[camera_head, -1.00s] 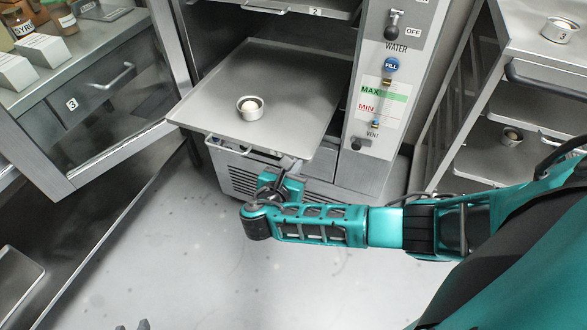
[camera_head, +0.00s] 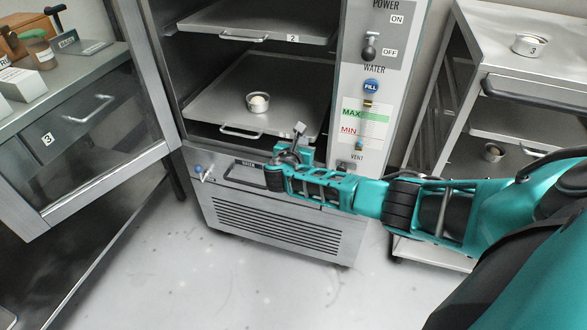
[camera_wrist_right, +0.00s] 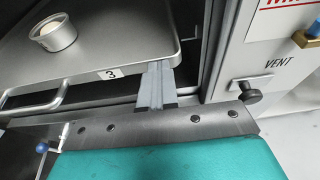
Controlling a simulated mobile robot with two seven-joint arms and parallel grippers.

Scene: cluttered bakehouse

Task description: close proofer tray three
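Proofer tray three (camera_head: 218,98) is a grey metal sheet with a bar handle (camera_head: 240,133) on its front edge. It lies mostly inside the proofer, below tray 2, with its front edge near the cabinet opening. Its "3" label (camera_wrist_right: 111,73) shows in the right wrist view. A small metal cup of pale dough (camera_head: 258,102) stands on it. My right gripper (camera_head: 299,130) is at the tray's front right corner. Its fingers (camera_wrist_right: 155,82) look shut together and empty, close to the front edge; contact is unclear. My left gripper is out of view.
The framed glass proofer door (camera_head: 100,185) stands open at the left. The control panel (camera_head: 375,90) with knobs is right of the opening. A rack (camera_head: 480,60) with a cup on top stands at the right. The floor in front is clear.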

